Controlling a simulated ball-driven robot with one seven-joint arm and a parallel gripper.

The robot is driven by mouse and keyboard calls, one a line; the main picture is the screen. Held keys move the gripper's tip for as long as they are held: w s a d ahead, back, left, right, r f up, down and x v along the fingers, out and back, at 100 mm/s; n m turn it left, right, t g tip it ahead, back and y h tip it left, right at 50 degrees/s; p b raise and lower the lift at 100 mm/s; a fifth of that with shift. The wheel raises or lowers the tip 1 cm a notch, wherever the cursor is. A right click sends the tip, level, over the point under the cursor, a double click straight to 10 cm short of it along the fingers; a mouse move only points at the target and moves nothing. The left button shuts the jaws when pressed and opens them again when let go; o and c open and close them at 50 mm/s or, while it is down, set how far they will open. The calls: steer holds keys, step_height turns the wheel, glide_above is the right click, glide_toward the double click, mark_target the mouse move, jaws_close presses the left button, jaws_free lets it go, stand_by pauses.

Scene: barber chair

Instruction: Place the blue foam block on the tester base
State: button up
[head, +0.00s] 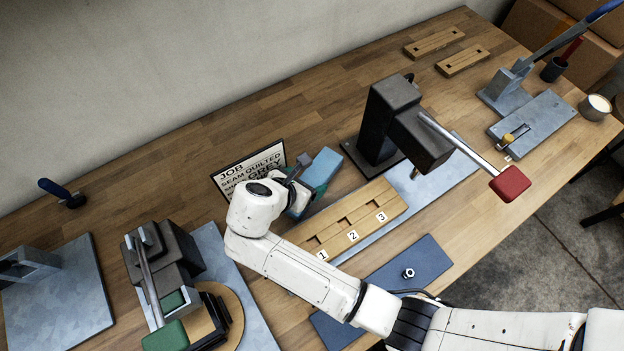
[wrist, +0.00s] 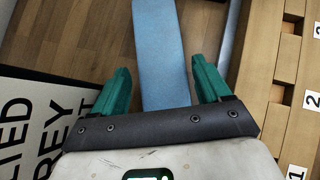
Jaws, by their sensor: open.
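The blue foam block (head: 325,163) shows just beyond my gripper in the head view, beside the job sign. In the wrist view the block (wrist: 160,45) runs lengthwise away from me, its near end between the teal fingers. My gripper (wrist: 160,66) is open, with a narrow gap on each side of the block. In the head view my gripper (head: 308,184) is partly hidden by my wrist. I cannot tell for certain which fixture is the tester base; grey metal plates lie under the black press (head: 452,160), at far left (head: 62,305) and at far right (head: 537,122).
A wooden fixture numbered 1 to 3 (head: 340,227) lies right of my gripper. The job sign (head: 250,168) stands at its left. The black press has a red-handled lever (head: 510,183). A green-handled clamp (head: 165,336) stands at lower left. A blue mat (head: 425,260) bears a nut.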

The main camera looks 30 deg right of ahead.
mark_target(312, 179)
steer(key=shift+x, duration=1.95)
steer(key=shift+c, duration=0.3)
steer(key=c, duration=0.8)
steer(key=shift+o, duration=0.2)
